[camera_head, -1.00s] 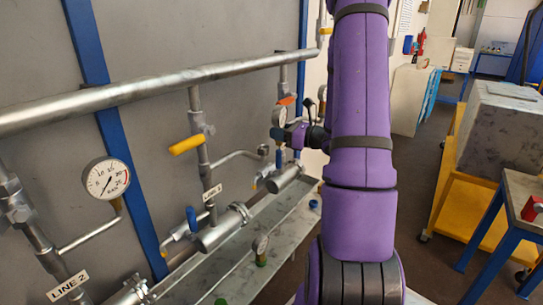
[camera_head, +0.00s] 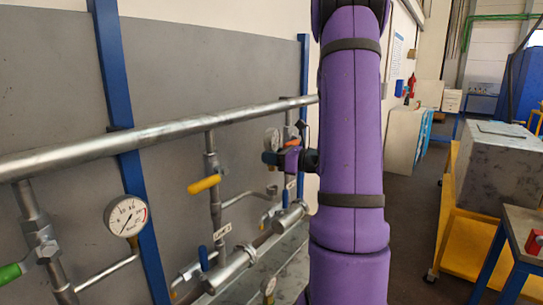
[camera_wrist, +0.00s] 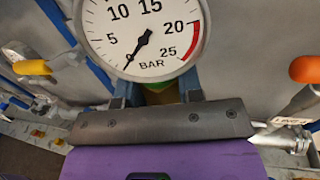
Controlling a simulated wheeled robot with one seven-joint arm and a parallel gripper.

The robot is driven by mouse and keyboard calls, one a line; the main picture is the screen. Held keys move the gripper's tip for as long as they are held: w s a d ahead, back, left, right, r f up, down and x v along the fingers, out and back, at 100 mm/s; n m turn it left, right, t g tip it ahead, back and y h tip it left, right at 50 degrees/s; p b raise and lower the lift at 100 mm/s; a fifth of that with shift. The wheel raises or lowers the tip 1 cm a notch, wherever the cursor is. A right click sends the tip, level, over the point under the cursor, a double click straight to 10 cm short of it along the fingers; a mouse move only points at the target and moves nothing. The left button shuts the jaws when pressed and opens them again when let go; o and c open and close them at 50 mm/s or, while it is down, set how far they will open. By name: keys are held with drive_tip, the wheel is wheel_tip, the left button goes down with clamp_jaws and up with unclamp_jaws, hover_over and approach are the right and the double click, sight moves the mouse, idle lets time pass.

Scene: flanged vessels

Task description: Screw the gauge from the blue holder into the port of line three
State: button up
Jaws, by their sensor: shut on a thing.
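My gripper (camera_head: 276,158) is shut on a round white pressure gauge (camera_head: 272,137). In the wrist view the gauge's dial (camera_wrist: 145,35) faces the camera, between the two fingers (camera_wrist: 155,93); its lower stem is mostly hidden. The line three label (camera_head: 222,235) hangs below the yellow-handled valve (camera_head: 204,184). Line three's bent side pipe (camera_head: 238,198) ends in an upright port (camera_head: 271,191) with no gauge on it. In the head view the held gauge appears above this port, apart from it. The blue holder is not in view.
A mounted gauge (camera_head: 126,215) stands at the left on the neighbouring line. An orange handle (camera_wrist: 305,68) is close on the right in the wrist view. A yellow cart (camera_head: 470,235) stands at the right.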

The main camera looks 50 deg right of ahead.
sight(272, 169)
drive_tip(key=shift+f, duration=2.3)
drive_tip(key=shift+f, duration=1)
drive_tip(key=m+h, duration=0.3)
drive_tip(key=h, duration=0.2)
drive_tip(key=shift+a+t, duration=0.1)
drive_tip(key=shift+t, duration=0.2)
drive_tip(key=shift+m+h, duration=1.1)
drive_tip(key=shift+h, duration=0.5)
drive_tip(key=o, duration=1.1)
drive_tip(key=shift+o, duration=0.2)
